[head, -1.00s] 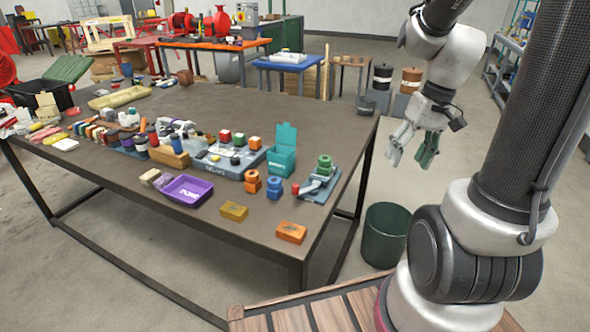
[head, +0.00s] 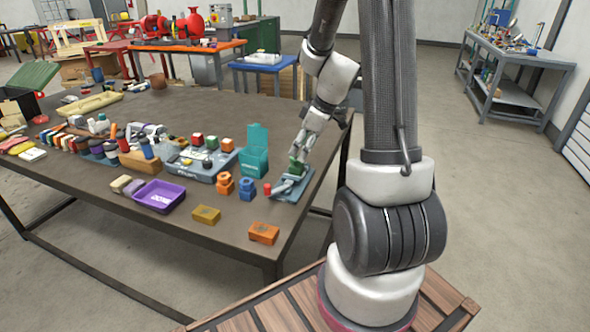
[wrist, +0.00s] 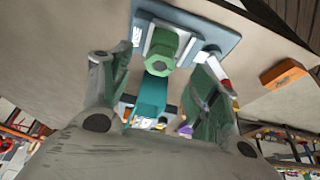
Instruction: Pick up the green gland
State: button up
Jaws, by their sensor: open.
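The green gland (head: 296,167) stands on the blue-grey fixture plate (head: 303,188) near the right end of the dark table. In the wrist view the gland (wrist: 162,48) shows a hexagonal face and lies between the fingertips. My gripper (head: 303,150) has come down over it in the head view, hiding part of it. In the wrist view my gripper (wrist: 161,62) is open, with one green finger on each side of the gland and visible space beside it. I cannot tell how far down the fingers reach along it.
A teal open box (head: 254,158) stands left of the plate. Blue (head: 247,188) and orange (head: 224,185) glands stand close by. A red-capped part (head: 267,188) is at the plate's left. An orange block (head: 264,233) lies near the table's front edge.

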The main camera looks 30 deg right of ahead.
aim_at(297, 157)
jog(key=x, duration=0.5)
jog(key=shift+w+f, duration=0.1)
jog(key=shift+f, duration=0.15)
jog(key=c, duration=1.2)
